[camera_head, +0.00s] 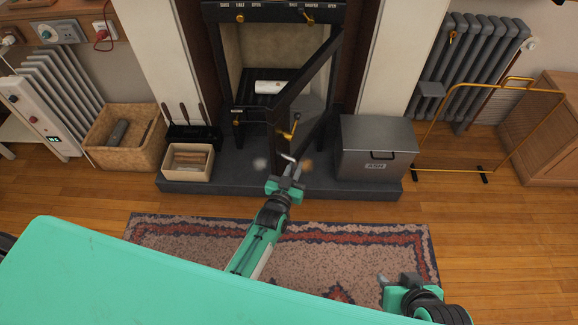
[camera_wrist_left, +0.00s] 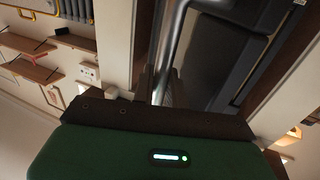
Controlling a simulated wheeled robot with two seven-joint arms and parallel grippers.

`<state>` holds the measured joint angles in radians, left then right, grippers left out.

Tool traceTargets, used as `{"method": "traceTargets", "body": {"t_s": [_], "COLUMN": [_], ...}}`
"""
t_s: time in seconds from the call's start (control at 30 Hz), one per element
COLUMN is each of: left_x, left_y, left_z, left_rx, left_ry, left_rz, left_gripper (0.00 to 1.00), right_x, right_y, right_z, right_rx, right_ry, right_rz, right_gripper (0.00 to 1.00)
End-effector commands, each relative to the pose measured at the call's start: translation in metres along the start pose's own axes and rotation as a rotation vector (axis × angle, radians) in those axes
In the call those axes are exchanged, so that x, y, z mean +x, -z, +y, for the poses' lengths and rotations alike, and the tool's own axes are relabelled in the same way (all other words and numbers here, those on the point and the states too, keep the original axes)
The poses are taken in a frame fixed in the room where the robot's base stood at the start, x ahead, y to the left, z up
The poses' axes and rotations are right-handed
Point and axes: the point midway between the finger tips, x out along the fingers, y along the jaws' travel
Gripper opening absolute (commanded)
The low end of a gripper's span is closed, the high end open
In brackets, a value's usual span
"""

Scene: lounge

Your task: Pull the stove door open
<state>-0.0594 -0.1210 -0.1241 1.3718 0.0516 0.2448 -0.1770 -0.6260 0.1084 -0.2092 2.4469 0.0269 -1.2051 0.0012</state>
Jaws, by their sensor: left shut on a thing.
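The black stove (camera_head: 228,70) stands in the hearth at the back. Its framed glass door (camera_head: 307,77) stands open, hinged at the right, with its free edge swung out towards me. A brass latch (camera_head: 291,128) and a silver handle (camera_head: 288,157) are on that edge. My left gripper (camera_head: 291,170) is shut on the silver handle at the door's low front corner.
A white log (camera_head: 270,87) lies inside the stove. A grey ash box (camera_head: 375,153) stands right of the door on the hearth slab (camera_head: 235,185). A kindling box (camera_head: 188,174) and fire tools (camera_head: 192,135) stand left. A patterned rug (camera_head: 190,245) lies in front.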

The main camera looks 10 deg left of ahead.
Motion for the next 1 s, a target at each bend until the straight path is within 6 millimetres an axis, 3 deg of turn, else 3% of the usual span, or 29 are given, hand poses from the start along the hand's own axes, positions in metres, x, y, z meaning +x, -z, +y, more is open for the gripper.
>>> {"method": "traceTargets", "body": {"t_s": [0.5, 0.53, 0.57, 0.87, 1.0], "left_x": [0.001, 0.001, 0.001, 0.000, -0.011], "left_y": [0.001, 0.001, 0.001, 0.000, 0.000], "left_z": [0.003, 0.002, 0.002, 0.002, 0.002], "left_rx": [0.000, 0.000, 0.000, 0.000, 0.000], "left_ry": [-0.004, -0.004, -0.004, -0.003, -0.003], "left_rz": [0.002, 0.002, 0.002, 0.001, -0.001], "left_gripper": [0.00, 0.16, 0.20, 0.20, 0.20], "right_x": [-0.002, -0.002, -0.002, -0.002, -0.004], "right_y": [-0.001, -0.001, -0.001, 0.000, -0.002], "right_z": [0.002, 0.002, 0.002, 0.002, 0.002], "right_rx": [0.002, 0.002, 0.002, 0.002, 0.002], "right_ry": [-0.004, -0.004, -0.004, -0.004, -0.007], "right_rz": [-0.014, -0.013, -0.013, -0.012, -0.029], "right_gripper": [0.36, 0.36, 0.36, 0.36, 0.36]}}
